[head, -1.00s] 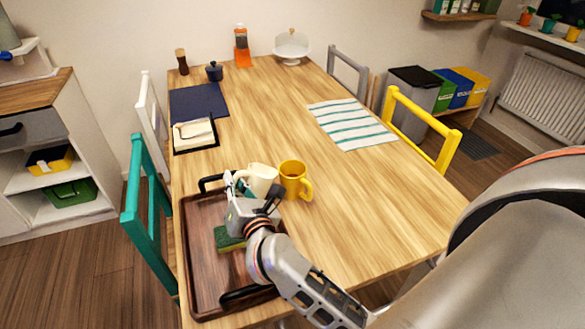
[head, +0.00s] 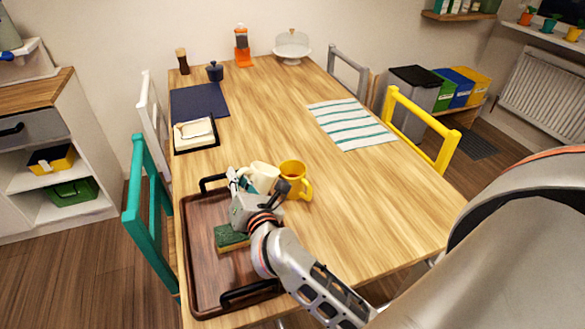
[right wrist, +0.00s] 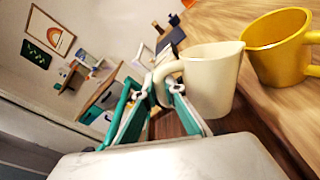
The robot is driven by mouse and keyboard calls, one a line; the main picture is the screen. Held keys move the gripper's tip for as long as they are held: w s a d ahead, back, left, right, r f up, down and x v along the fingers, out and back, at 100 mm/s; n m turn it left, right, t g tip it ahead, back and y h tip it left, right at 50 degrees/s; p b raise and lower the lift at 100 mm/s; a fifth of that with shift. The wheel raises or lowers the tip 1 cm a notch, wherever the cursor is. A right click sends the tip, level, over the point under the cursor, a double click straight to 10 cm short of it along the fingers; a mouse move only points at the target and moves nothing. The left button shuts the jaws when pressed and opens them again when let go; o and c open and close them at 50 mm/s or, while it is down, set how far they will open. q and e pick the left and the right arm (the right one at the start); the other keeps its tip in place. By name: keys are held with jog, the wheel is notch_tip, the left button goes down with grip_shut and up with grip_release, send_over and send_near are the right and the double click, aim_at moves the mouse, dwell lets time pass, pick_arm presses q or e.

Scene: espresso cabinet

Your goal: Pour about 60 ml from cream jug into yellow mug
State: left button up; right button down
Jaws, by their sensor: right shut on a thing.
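The cream jug (head: 265,176) is held by my right gripper (head: 240,184) above the tray's far right corner. In the right wrist view the jug (right wrist: 212,82) is tilted, its lip close to the yellow mug's rim, and the fingers (right wrist: 160,92) are shut on its handle. The yellow mug (head: 296,181) stands upright on the table just right of the jug; it also shows in the right wrist view (right wrist: 277,52). A reddish-brown content shows inside the mug in the head view. No stream of cream can be made out. My left gripper is not in view.
A dark wooden tray (head: 200,265) with black handles lies under my right arm, holding a green and yellow sponge (head: 231,238). The table right of the mug is clear.

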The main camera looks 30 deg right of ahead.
jog(key=shift+d+r+m+p, duration=0.5)
jog(key=shift+d+r+p, duration=0.05)
jog(key=shift+d+r, duration=0.05)
dwell(0.9)
jog(key=shift+d+r, duration=0.1)
jog(key=shift+r, duration=0.05)
jog(key=shift+d+r+m+p, duration=0.15)
jog(key=shift+r+m+p, duration=0.1)
jog(key=shift+m+p, duration=0.1)
jog(key=shift+d+r+m+y+p, duration=0.3)
jog(key=shift+d+r+m+p, duration=0.35)
jog(key=shift+r+p, duration=0.15)
dwell(2.0)
